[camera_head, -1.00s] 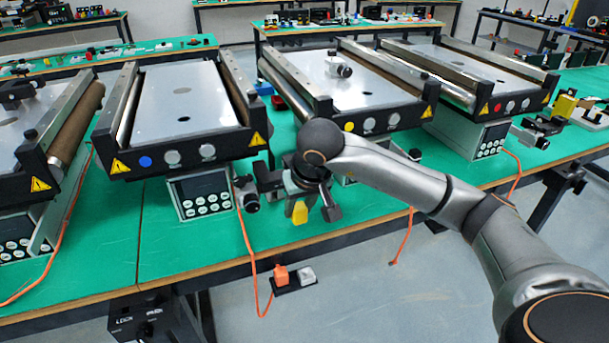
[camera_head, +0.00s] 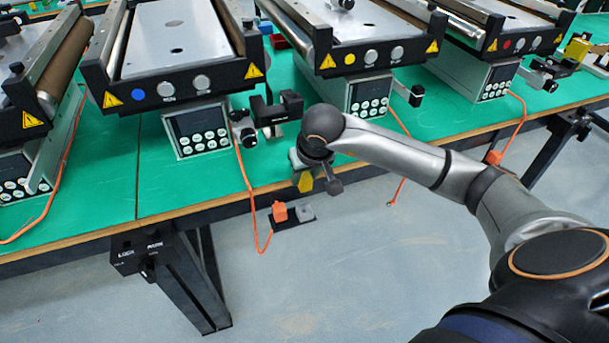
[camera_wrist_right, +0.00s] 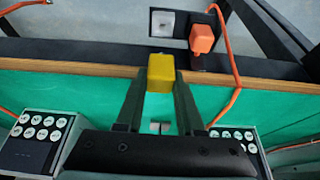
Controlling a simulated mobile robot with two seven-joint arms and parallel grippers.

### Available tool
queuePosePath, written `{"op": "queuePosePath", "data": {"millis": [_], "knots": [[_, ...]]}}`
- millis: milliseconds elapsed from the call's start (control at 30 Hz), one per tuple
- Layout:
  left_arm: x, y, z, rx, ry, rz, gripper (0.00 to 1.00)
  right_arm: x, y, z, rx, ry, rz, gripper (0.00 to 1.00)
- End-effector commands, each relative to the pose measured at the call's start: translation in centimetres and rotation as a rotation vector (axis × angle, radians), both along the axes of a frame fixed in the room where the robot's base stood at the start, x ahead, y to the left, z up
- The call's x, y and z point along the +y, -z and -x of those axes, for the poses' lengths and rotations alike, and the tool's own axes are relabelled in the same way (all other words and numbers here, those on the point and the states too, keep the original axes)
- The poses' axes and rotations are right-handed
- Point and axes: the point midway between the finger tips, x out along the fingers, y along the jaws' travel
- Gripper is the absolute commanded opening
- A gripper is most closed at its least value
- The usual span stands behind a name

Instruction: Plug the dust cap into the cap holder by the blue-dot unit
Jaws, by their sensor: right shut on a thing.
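The yellow dust cap (camera_head: 306,182) is held in my right gripper (camera_head: 310,178). In the right wrist view the cap (camera_wrist_right: 161,73) sits between the tips of the shut fingers (camera_wrist_right: 160,88). I take the cap holder to be the pale grey square fitting (camera_wrist_right: 162,24) on a black plate beyond the bench's front edge. It also shows in the head view (camera_head: 305,212), below and close to the cap in the picture; cap and fitting look apart. The blue-dot unit (camera_head: 138,95) stands to the left on the bench. My left gripper is not in view.
An orange plug (camera_head: 280,211) with an orange cable sits beside the grey fitting on the same plate. A black clamp-like device (camera_head: 276,112) stands behind my right gripper. The yellow-dot unit (camera_head: 349,59) is behind to the right. The green bench front is mostly clear.

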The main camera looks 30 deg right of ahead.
Motion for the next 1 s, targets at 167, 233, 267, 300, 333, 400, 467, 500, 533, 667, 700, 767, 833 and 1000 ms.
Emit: {"op": "queuePosePath", "data": {"millis": [167, 233, 267, 300, 333, 400, 467, 500, 533, 667, 700, 767, 833, 1000], "knots": [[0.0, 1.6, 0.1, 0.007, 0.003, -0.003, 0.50, 0.0, 1.7, 0.0, 0.001, -0.001, 0.001, 0.00], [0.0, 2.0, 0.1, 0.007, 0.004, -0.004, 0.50, 0.0, 2.4, 0.0, 0.001, -0.001, 0.000, 0.00], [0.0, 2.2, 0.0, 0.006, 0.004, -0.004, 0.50, 0.0, 2.7, 0.0, 0.001, -0.001, 0.000, 0.00], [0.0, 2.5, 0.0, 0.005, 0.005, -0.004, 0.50, 0.0, 3.1, 0.0, 0.000, -0.001, 0.000, 0.00], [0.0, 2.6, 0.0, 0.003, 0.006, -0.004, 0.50, 0.0, 3.4, 0.0, 0.000, -0.001, 0.000, 0.00], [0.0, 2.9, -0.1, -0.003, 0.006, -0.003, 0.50, 0.0, 4.1, 0.0, 0.001, -0.001, 0.000, 0.00], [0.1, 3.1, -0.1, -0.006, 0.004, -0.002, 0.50, 0.0, 4.7, 0.0, 0.001, -0.001, 0.000, 0.00], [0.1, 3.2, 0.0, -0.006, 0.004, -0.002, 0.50, 0.0, 5.0, 0.0, 0.001, 0.000, 0.000, 0.00], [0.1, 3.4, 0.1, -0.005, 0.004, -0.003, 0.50, 0.0, 5.2, 0.0, 0.001, 0.000, 0.000, 0.00], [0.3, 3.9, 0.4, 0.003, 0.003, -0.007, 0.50, 0.0, 5.6, 0.0, 0.001, 0.000, 0.000, 0.00], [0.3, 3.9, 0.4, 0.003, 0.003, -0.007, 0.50, 0.0, 5.7, 0.0, 0.001, 0.000, 0.000, 0.00], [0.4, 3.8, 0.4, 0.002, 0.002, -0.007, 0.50, 0.0, 5.7, 0.0, 0.001, 0.000, 0.000, 0.00], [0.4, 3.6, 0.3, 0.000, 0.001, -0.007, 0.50, 0.0, 5.6, 0.0, 0.001, 0.000, 0.000, 0.00], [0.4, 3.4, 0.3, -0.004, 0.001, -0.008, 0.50, 0.0, 5.6, 0.0, 0.001, 0.000, 0.000, 0.00]]}}
